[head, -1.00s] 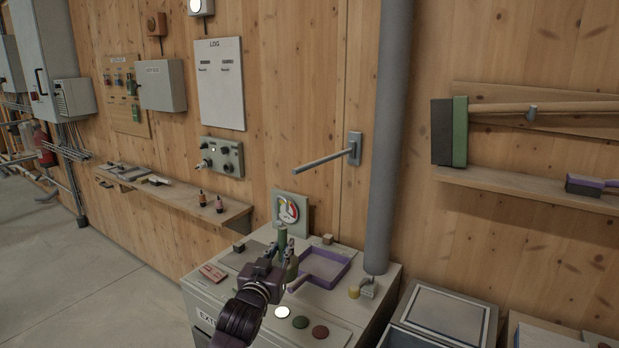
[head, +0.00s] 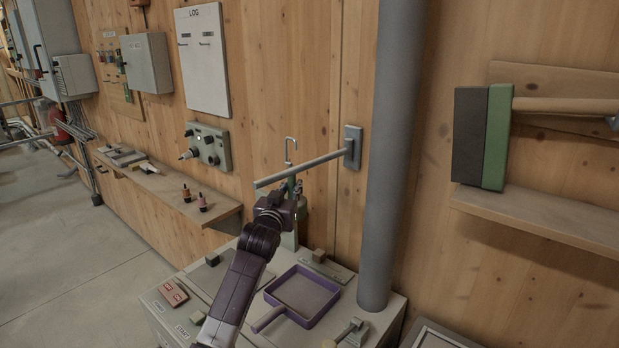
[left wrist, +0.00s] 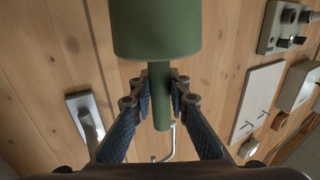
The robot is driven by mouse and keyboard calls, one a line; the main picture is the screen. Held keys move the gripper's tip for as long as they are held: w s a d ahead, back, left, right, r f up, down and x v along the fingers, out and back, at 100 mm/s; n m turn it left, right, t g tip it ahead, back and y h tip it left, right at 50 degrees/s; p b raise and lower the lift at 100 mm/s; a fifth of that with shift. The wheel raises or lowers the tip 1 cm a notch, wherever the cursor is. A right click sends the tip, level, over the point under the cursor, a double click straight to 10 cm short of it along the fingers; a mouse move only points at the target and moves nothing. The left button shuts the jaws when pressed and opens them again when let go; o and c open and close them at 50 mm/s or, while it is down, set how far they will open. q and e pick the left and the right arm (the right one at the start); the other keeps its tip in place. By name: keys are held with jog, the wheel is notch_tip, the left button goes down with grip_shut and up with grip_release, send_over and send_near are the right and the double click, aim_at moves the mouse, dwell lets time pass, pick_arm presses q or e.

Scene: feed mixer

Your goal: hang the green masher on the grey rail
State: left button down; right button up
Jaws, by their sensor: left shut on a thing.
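The green masher (left wrist: 157,28) is in my left gripper (left wrist: 160,100), whose fingers are shut around its handle. Its thick head is at the top of the left wrist view, and its wire hook (left wrist: 171,146) is at the other end. In the head view the hook (head: 290,150) points up, and its bend shows above the grey rail (head: 318,163). The rail crosses in front of the masher's upper part there. In the left wrist view the rail (left wrist: 91,122) is left of the hook, with a gap between. My left gripper (head: 284,203) is just below the rail.
The rail sticks out from a wall plate (head: 352,147) beside a thick grey pipe (head: 390,170). Below is a machine top with a purple tray (head: 268,318). A shelf (head: 170,190) with small bottles is at left. A large mallet (head: 484,137) is at right.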

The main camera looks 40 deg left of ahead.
pick_arm(q)
jog(key=shift+r, duration=0.2)
jog(key=shift+s+d+r, duration=0.25)
jog(key=shift+s+d, duration=0.1)
jog(key=shift+s, duration=0.15)
jog(key=shift+s+d+r, duration=0.1)
jog(key=shift+s+d, duration=0.1)
jog(key=shift+d, duration=0.1)
jog(key=shift+d+f, duration=0.2)
jog(key=shift+d, duration=1.15)
jog(key=shift+s+d+f+b, duration=0.2)
jog(key=shift+d+f+b, duration=0.25)
jog(key=shift+d, duration=0.35)
jog(key=shift+s+d+f+b, duration=0.15)
jog(key=shift+d+f+b, duration=0.35)
jog(key=shift+d, duration=0.3)
jog(key=shift+s+d+f+b, duration=0.2)
jog(key=shift+d+f+b, duration=0.25)
jog(key=shift+d, duration=0.35)
